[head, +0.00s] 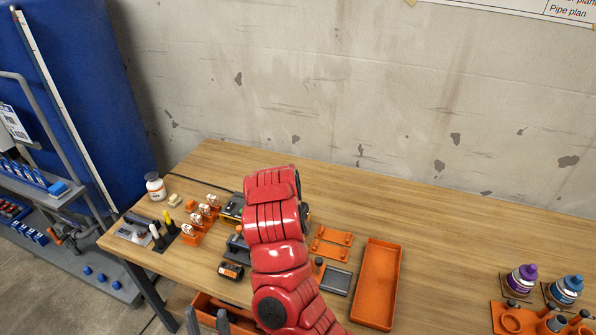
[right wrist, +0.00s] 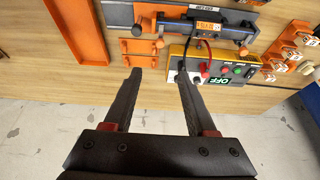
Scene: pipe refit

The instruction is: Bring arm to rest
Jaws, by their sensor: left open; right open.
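My right arm (head: 275,235) is red and reaches up over the middle of the workbench in the head view. It hides its own gripper there. In the right wrist view my right gripper (right wrist: 160,76) is open, with nothing between its fingers. The fingers point toward the bench edge, near a control box (right wrist: 236,72) with an "OFF" display and an orange rack (right wrist: 140,47). My left gripper (head: 207,318) shows only its dark fingers at the bottom edge of the head view. It is open, with no held object visible.
The wooden workbench (head: 430,205) stands against a concrete wall. An orange tray (head: 377,285) lies right of my right arm. Small orange holders (head: 192,236) and a white bottle (head: 155,186) are at the left. Purple-capped (head: 522,278) and blue-capped (head: 566,289) bottles stand at the right.

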